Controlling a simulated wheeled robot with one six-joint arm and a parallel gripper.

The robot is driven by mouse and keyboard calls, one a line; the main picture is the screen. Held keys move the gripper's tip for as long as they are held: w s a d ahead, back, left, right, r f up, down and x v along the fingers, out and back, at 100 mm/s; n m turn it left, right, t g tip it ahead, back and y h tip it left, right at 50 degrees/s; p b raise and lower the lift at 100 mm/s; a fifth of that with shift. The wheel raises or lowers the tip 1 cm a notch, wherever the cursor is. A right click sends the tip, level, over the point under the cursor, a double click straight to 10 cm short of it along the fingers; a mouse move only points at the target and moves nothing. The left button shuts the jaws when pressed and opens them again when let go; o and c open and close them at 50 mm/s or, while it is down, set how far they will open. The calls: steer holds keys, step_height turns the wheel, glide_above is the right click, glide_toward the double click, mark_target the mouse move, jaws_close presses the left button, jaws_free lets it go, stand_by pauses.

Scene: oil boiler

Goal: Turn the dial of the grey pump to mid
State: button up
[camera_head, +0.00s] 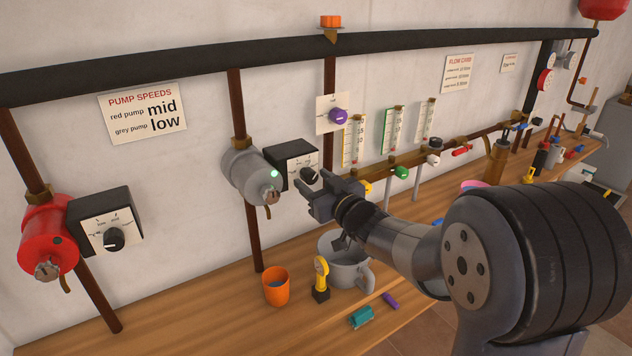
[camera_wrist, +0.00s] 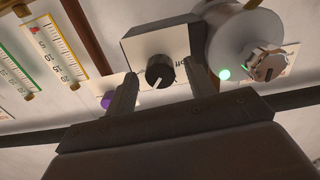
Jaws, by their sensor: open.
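The grey pump (camera_head: 250,172) is on a brown vertical pipe, with a small green light lit on its front. To its right is a dark box with a pale dial plate (camera_head: 290,158). Its black dial (camera_wrist: 160,71) shows in the wrist view, its white mark pointing down and slightly left in that picture. My gripper (camera_head: 309,184) is open in front of the box. In the wrist view its two fingers stand on either side of the dial, with visible gaps. Contact with the dial cannot be seen. Most plate lettering is hidden or too small to read.
A wall sign (camera_head: 144,113) reads red pump mid, grey pump low. The red pump (camera_head: 47,235) with its own dial (camera_head: 113,239) is at left. A purple knob (camera_head: 338,116) is above my gripper. An orange cup (camera_head: 277,286) and grey pot (camera_head: 345,272) stand below.

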steer(key=shift+c, duration=0.4)
steer(key=c, duration=0.9)
steer(key=shift+f+n+b, duration=0.2)
steer(key=shift+n+b, duration=0.4)
steer(key=shift+b, duration=0.3)
steer(key=shift+r+n+b, duration=0.15)
steer(key=shift+n+b, duration=0.55)
steer(key=shift+n, duration=0.3)
steer(key=o, duration=1)
